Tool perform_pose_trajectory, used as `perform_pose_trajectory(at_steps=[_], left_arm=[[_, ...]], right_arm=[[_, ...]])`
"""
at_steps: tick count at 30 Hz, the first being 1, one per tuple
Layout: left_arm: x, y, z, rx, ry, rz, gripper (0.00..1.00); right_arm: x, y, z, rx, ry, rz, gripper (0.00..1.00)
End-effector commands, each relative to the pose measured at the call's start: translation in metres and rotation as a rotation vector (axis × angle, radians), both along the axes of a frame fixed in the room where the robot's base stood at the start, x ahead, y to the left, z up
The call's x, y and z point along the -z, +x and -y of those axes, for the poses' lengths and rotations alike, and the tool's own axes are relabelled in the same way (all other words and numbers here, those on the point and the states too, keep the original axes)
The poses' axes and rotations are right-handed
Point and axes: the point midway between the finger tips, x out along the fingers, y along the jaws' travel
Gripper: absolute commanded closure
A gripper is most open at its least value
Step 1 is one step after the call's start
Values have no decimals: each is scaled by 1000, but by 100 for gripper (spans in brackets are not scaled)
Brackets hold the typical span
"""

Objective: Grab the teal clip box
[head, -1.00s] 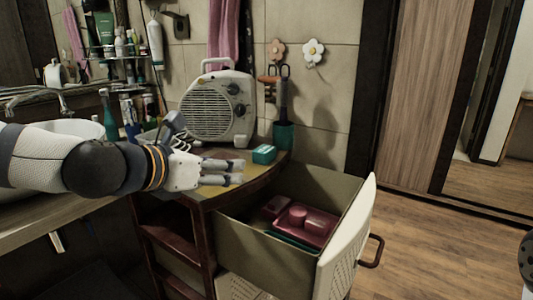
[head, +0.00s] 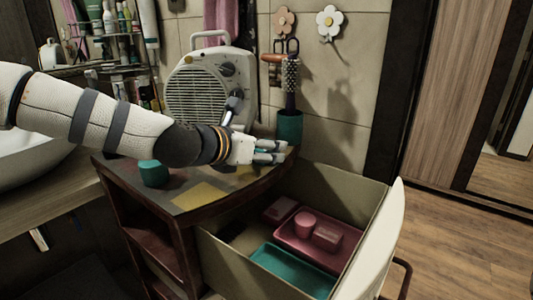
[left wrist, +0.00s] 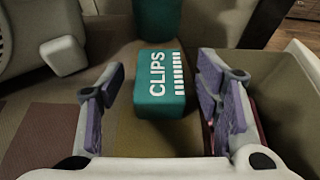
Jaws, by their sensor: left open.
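The teal clip box (left wrist: 160,88), with white "CLIPS" lettering, stands on the corner cabinet top. In the left wrist view it lies between the two spread fingers of my left gripper (left wrist: 163,100), with gaps on both sides. In the head view my left gripper (head: 271,152) is over the right end of the cabinet top and hides most of the box. The left gripper is open and holds nothing. My right gripper is not in view.
A white fan heater (head: 210,92) stands behind the arm. A teal cup (head: 289,127) with a brush stands just behind the box. A teal round container (head: 153,173) is at the left. The open drawer (head: 340,185) below holds a pink tray (head: 285,240) and a teal tray (head: 300,272).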

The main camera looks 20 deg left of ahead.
Motion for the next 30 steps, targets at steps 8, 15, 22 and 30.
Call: perform_pose_trajectory(at_steps=[8, 15, 22, 30], left_arm=[[0, 5, 2, 1, 0, 3, 44], [1, 5, 2, 1, -1, 2, 93], [1, 5, 2, 0, -1, 2, 93], [-39, 4, 2, 0, 0, 15, 93]], right_arm=[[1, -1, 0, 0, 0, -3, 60], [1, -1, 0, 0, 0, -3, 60], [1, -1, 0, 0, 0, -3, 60], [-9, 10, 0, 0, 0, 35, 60]])
